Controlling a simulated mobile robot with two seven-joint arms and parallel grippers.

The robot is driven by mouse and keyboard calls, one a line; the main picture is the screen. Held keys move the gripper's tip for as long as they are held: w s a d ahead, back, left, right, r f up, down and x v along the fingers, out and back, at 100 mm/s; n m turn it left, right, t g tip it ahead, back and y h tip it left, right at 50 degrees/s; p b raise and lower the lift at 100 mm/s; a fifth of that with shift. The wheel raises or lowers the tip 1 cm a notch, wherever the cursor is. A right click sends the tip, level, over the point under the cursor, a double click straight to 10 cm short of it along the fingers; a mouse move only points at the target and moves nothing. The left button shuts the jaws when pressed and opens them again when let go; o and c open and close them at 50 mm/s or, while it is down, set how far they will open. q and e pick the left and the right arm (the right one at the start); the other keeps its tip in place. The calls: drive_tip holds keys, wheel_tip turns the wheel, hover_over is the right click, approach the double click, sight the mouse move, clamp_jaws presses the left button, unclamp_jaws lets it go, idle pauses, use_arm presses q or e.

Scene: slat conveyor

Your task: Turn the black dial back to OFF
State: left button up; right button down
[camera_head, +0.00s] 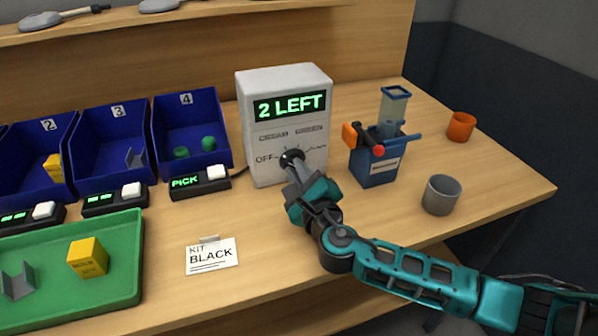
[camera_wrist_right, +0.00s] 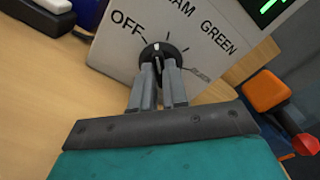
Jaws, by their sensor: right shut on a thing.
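The black dial (camera_head: 291,157) is on the front of a white box (camera_head: 284,88) whose green display reads "2 LEFT". "OFF" is printed at the dial's left, with other labels above and to its right. In the right wrist view the dial (camera_wrist_right: 163,52) shows a white pointer line, but I cannot tell exactly which label it points to. My right gripper (camera_head: 292,166) is at the dial, and its fingers (camera_wrist_right: 159,75) are shut on the dial's knob. The fingers hide part of the knob. My left gripper is not in view.
A blue device (camera_head: 377,160) with an orange part stands right of the box. A grey cup (camera_head: 441,195) and an orange cup (camera_head: 461,126) stand farther right. Blue bins (camera_head: 167,141), a green tray (camera_head: 125,262) and a "KIT BLACK" card (camera_head: 212,256) lie left.

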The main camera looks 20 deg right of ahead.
drive_tip(key=shift+n, duration=2.1)
drive_tip(key=c, duration=1.1)
unclamp_jaws()
drive_tip(key=shift+c, duration=0.2)
drive_tip(key=s, duration=1.3)
drive_tip(key=shift+d, duration=0.2)
drive_tip(key=shift+f, duration=0.1)
